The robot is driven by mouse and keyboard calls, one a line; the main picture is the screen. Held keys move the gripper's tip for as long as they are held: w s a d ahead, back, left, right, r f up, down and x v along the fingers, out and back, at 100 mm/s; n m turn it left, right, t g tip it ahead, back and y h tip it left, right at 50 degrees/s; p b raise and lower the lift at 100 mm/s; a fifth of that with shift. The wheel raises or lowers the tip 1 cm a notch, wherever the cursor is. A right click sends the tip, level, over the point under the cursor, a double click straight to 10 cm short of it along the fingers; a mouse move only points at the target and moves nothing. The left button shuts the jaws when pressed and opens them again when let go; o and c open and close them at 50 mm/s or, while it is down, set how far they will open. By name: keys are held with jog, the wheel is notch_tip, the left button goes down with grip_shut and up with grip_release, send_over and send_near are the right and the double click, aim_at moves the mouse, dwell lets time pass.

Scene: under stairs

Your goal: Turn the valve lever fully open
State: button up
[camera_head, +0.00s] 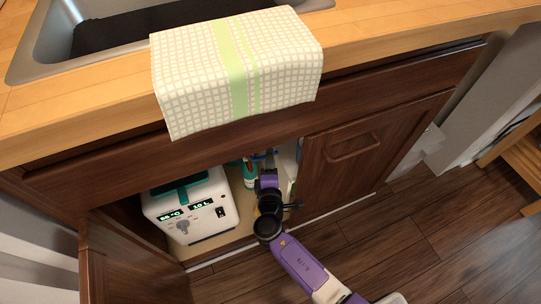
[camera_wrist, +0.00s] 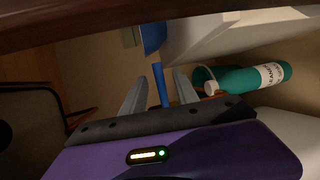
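The blue valve lever (camera_wrist: 160,86) shows in the wrist view as a narrow bar between my gripper's two fingers. A wider blue piece (camera_wrist: 152,38) lies beyond it. My gripper (camera_wrist: 160,90) is open, with a visible gap on each side of the lever. In the head view my gripper (camera_head: 265,163) reaches into the open cabinet under the sink, and a bit of blue (camera_head: 259,156) shows at its tip. The valve body and pipe cannot be made out clearly.
A white box with a display (camera_head: 190,207) stands left in the cabinet. A teal bottle (camera_wrist: 255,78) lies to the right of my fingers in the wrist view. The right cabinet door (camera_head: 350,150) is closed, the left door (camera_head: 125,265) open. A checked towel (camera_head: 190,75) hangs over the counter edge.

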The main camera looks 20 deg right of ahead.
jog(key=shift+x, duration=1.25)
grip_shut()
dwell(0.5)
